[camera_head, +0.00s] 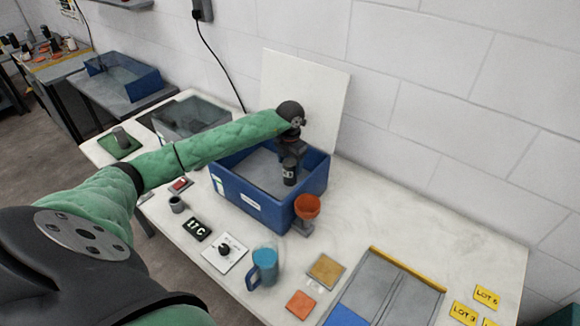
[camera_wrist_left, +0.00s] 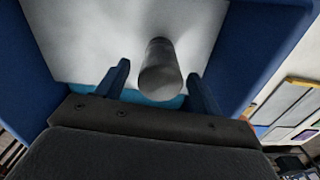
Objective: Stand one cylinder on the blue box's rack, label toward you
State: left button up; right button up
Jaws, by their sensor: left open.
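The blue box (camera_head: 262,213) stands open on the white table, with a light grey surface inside. A dark cylinder (camera_head: 289,173) is upright in it near the right end, with a small pale mark facing the head camera. My left gripper (camera_head: 291,153) is directly above the cylinder in the head view. In the left wrist view, the cylinder (camera_wrist_left: 160,70) shows between the two open fingers of the left gripper (camera_wrist_left: 160,85), with gaps on both sides. The cylinder's foot and any rack under it cannot be made out clearly. My right gripper is not in view.
An orange funnel-like cup (camera_head: 307,206) stands close to the box's right corner. A blue mug (camera_head: 264,268), a knob plate (camera_head: 225,252) and a grey tray (camera_head: 400,290) are in front. A white panel (camera_head: 312,95) rises behind the box.

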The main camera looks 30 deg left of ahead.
pick_arm(q)
notch_tip(320, 180, up, 9)
jog(key=shift+f+p, duration=0.15)
jog(key=shift+p, duration=0.6)
jog(key=shift+r, duration=0.3)
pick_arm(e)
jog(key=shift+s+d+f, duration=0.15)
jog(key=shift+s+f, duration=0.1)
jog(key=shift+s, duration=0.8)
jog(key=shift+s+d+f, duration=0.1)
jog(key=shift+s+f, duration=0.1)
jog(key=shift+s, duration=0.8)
